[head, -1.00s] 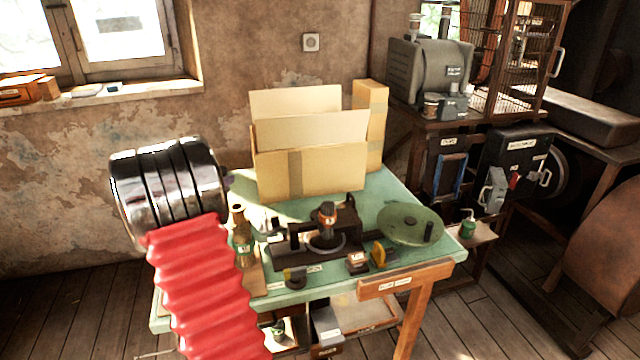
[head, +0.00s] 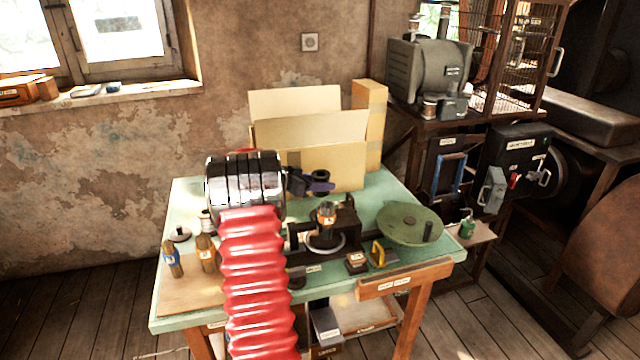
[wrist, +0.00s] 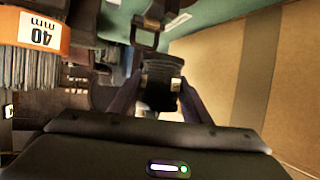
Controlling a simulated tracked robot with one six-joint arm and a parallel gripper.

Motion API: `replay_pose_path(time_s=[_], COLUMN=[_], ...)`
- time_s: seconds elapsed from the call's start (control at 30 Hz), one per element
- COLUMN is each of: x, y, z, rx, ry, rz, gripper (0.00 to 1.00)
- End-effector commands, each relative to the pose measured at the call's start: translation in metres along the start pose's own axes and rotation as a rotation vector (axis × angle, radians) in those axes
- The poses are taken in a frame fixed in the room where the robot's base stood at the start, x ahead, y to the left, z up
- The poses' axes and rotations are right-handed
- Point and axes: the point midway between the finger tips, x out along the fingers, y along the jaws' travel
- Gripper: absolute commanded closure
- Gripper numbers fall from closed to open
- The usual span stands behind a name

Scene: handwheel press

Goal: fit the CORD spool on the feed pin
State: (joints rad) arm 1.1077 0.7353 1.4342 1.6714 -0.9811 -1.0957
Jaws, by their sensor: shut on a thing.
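My gripper (head: 320,184) is above the table, in front of the cardboard box and behind the handwheel press (head: 327,236). Its purple fingers are shut on a dark, spool-like thing (wrist: 160,90), held in the air; no label on it can be read. In the wrist view a black bracket (wrist: 148,30) stands just beyond the held thing, and an orange band marked "40 mm" (wrist: 42,32) is at upper left. I cannot make out the feed pin for certain. A pale spool (head: 207,222) stands on the table, left of my arm.
The open cardboard box (head: 335,165) stands close behind my gripper. A green round plate (head: 409,223) is at the table's right. Two labelled brown pieces (head: 172,260) stand at the left on a wooden board (head: 190,297). My red arm hides part of the table.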

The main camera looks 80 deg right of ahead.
Motion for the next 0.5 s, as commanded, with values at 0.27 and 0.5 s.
replay_pose_path(time_s=[0.27, 0.5], x=[-0.0005, 0.0018], y=[-0.0006, -0.0007], z=[0.0, 0.0054], rx=[-0.001, -0.002], ry=[0.0, 0.0], rz=[-0.002, -0.002], gripper=[0.82, 0.82])
